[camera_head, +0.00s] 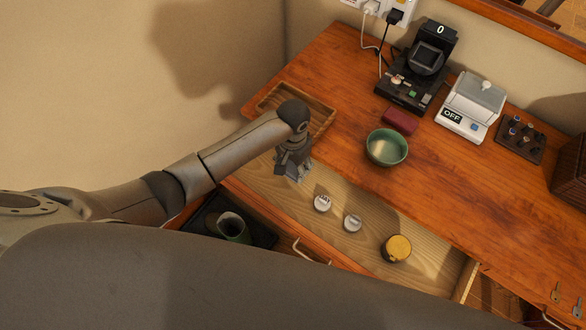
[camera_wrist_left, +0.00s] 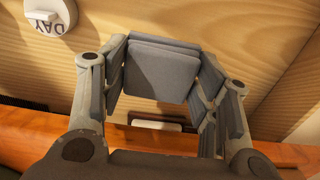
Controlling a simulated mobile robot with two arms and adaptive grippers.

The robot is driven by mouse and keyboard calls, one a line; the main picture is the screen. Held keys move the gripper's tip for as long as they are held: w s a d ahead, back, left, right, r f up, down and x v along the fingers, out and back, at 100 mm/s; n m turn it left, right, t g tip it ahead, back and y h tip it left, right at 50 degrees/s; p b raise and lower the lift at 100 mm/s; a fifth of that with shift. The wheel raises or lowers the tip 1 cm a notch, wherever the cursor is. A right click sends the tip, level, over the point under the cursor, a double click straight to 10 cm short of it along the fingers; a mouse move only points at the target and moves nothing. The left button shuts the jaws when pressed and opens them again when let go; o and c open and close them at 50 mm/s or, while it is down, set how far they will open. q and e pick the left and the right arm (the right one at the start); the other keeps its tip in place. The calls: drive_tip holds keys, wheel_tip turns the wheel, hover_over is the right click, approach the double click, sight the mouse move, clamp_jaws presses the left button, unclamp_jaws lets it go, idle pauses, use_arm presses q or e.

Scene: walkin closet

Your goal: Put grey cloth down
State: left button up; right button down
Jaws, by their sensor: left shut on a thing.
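The grey cloth (camera_wrist_left: 163,68) is a folded square pad between the two fingers of my left gripper (camera_wrist_left: 163,85) in the left wrist view. The gripper is shut on it. In the head view my left gripper (camera_head: 294,172) points down over the left end of the open wooden drawer (camera_head: 325,235). The cloth cannot be made out clearly there. The drawer's wood fills the background of the left wrist view, but the gap between cloth and drawer floor cannot be told. My right gripper is not in view.
The drawer holds two white-topped round containers (camera_head: 322,203) and a yellow-topped jar (camera_head: 397,248). On the desk (camera_head: 340,70) stand a wooden tray (camera_head: 325,110), green bowl (camera_head: 386,147), dark red item (camera_head: 400,121), black device (camera_head: 420,65) and white scale (camera_head: 470,105). A dark green cup (camera_head: 233,227) stands below left.

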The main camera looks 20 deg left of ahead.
sight(293, 170)
use_arm(q)
drive_tip(key=shift+w+f, duration=0.3)
drive_tip(key=shift+f, duration=0.1)
drive_tip(key=shift+a+f, duration=0.1)
drive_tip(key=shift+f, duration=1.4)
drive_tip(key=shift+f, duration=0.1)
drive_tip(key=o, duration=0.9)
wheel_tip(293, 170, up, 12)
drive_tip(key=shift+r, duration=0.15)
